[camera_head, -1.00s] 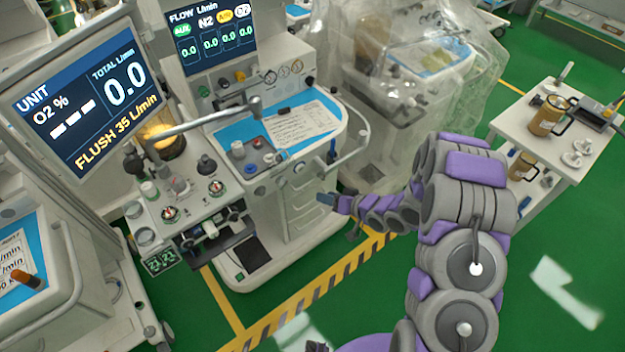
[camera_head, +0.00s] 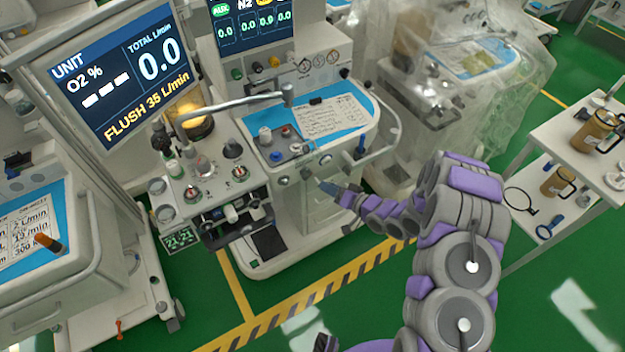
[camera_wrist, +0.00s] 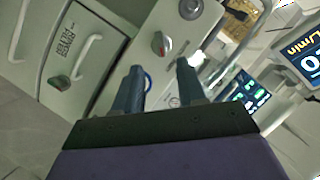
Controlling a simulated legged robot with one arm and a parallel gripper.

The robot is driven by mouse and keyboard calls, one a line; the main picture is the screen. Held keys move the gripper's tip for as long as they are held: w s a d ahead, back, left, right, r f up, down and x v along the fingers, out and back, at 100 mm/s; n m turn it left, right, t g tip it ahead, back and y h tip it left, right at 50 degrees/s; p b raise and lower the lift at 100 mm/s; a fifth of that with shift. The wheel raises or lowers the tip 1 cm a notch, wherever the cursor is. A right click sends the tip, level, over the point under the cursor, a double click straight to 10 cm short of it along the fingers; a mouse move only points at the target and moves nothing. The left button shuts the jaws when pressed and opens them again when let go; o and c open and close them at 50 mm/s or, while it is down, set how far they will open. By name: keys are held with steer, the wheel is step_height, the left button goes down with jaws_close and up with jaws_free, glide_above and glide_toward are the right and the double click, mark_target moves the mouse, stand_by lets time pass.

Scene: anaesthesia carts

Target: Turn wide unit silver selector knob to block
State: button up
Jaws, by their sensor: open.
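The wide unit is most likely the white cart (camera_head: 300,215) with the flow display; its front panel carries small round silver knobs (camera_head: 325,159) below the blue worktop. In the wrist view a silver knob (camera_wrist: 160,43) with a red mark sits on a pale panel, just beyond my fingertips. A darker round knob (camera_wrist: 190,8) is above it. I cannot read any position labels. My gripper (camera_wrist: 158,70) is open and empty, its two fingers pointing at the panel, apart from the silver knob. In the head view my gripper (camera_head: 338,206) is in front of the cart's drawers.
A curved grey rail (camera_head: 375,150) sticks out at the worktop's right corner. A plastic-covered cart (camera_head: 450,75) stands behind right. A white trolley (camera_head: 565,150) with brown jugs is at right. A unit with a large screen (camera_head: 125,80) stands left. Green floor is open in front.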

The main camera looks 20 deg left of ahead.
mark_target(309, 176)
steer(key=b+x, duration=0.1)
steer(key=x, duration=0.7)
steer(key=shift+w+a+f+b, duration=0.1)
steer(key=shift+w+a+b, duration=0.1)
steer(key=shift+a+b, duration=0.15)
steer(key=shift+c, duration=0.3)
jaws_close()
